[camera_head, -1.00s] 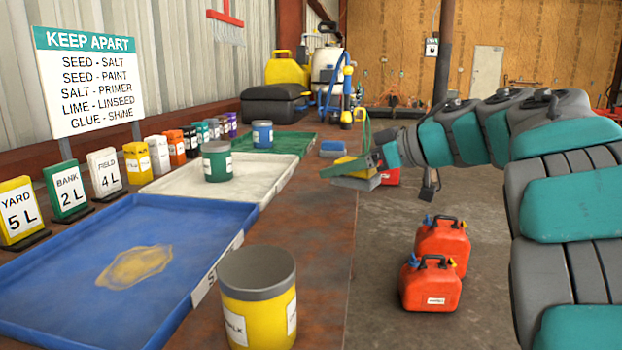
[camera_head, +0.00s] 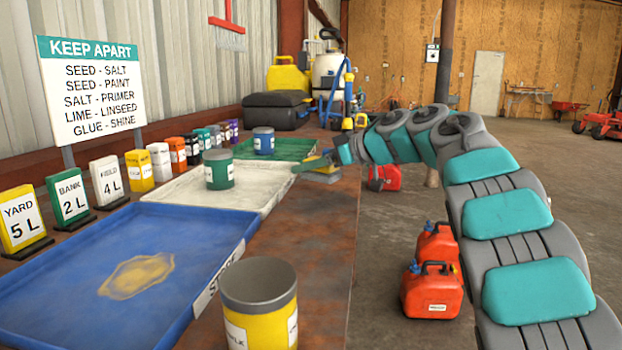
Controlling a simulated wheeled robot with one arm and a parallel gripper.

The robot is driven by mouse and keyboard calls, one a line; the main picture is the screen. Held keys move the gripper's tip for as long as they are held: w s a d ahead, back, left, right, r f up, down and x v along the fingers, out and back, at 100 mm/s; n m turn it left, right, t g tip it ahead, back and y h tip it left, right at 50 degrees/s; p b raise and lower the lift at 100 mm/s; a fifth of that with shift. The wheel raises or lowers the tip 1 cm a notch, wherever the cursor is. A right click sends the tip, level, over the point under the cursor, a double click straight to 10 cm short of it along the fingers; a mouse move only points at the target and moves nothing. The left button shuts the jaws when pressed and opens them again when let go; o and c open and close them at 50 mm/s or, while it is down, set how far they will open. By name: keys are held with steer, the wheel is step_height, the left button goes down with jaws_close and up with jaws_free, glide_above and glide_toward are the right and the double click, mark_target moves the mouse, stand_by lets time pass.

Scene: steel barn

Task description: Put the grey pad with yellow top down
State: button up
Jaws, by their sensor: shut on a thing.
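The grey pad with yellow top (camera_head: 322,176) is in my gripper (camera_head: 312,165) at the far right part of the rusty workbench (camera_head: 312,220). The pad looks level and is over the bench top, near the bench's right edge. I cannot tell whether its grey underside touches the bench or hangs just above it. Part of the yellow top is hidden by the gripper.
A white tray (camera_head: 255,195) with a green can (camera_head: 218,170) lies left of the pad. Behind it is a green tray (camera_head: 290,148) with a blue can (camera_head: 263,141). A blue tray (camera_head: 60,270) and yellow can (camera_head: 260,303) are nearer. Red fuel cans (camera_head: 432,290) stand on the floor.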

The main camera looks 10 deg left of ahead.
mark_target(312, 178)
steer(key=shift+f+b, duration=0.85)
steer(key=shift+f, duration=0.85)
steer(key=shift+f, duration=0.1)
steer(key=o, duration=1.4)
steer(key=shift+c, duration=0.2)
steer(key=shift+d, duration=0.1)
steer(key=p+v, duration=0.1)
steer(key=v, duration=1.1)
